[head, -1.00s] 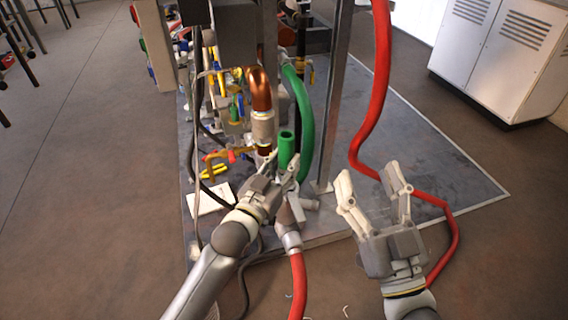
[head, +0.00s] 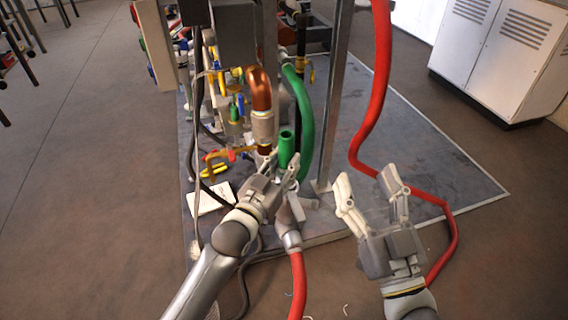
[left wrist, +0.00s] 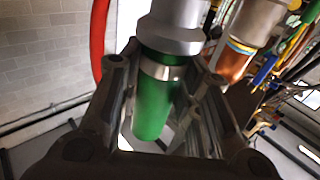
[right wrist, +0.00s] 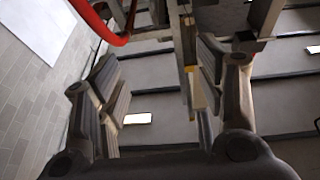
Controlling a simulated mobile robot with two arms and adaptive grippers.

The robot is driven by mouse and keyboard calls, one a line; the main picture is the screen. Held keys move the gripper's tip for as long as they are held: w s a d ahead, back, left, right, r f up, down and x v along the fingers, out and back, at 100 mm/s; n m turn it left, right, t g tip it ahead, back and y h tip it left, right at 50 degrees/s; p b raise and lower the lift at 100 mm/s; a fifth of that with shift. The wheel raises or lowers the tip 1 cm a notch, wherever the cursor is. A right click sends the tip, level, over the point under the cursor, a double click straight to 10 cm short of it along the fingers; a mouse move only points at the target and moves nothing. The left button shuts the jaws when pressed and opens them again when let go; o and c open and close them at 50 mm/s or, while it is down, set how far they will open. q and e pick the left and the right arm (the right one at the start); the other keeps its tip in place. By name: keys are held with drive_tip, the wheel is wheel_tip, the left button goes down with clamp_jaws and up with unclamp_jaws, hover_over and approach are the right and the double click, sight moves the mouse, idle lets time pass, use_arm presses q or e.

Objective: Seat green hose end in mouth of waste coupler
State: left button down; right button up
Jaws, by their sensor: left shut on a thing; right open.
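The green hose end (head: 287,148) stands roughly upright in my left gripper (head: 281,165), its open rim facing up. In the left wrist view, the green piece (left wrist: 151,112) with a silver band lies between the left fingers (left wrist: 160,75), which are shut on it. A grey fitting (left wrist: 178,22) adjoins it there, apparently the waste coupler. In the head view a grey fitting (head: 291,238) sits just below the gripper. The fingers hide the joint, so I cannot tell how deep the hose end sits. My right gripper (head: 366,178) is open and empty.
A green hose (head: 305,115) curves beside the held end. A copper pipe (head: 260,88) stands at the left, near tools. A metal post (head: 338,100) and red hose (head: 373,110) stand at the right.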

use_arm(q)
drive_tip(key=shift+p, duration=0.3)
use_arm(e)
drive_tip(key=shift+w+d+f+g+h, duration=0.15)
drive_tip(key=shift+f+g, duration=0.35)
drive_tip(key=shift+f, duration=0.25)
drive_tip(key=shift+w+a+f+g+h, duration=0.15)
drive_tip(key=shift+f+g, duration=0.35)
drive_tip(key=shift+f, duration=0.25)
drive_tip(key=shift+d, duration=0.1)
use_arm(q)
drive_tip(key=shift+f+b, duration=0.3)
drive_tip(key=shift+f, duration=0.2)
use_arm(e)
drive_tip(key=shift+s+r+t, duration=0.15)
drive_tip(key=shift+r+t, duration=0.65)
drive_tip(key=shift+r, duration=0.45)
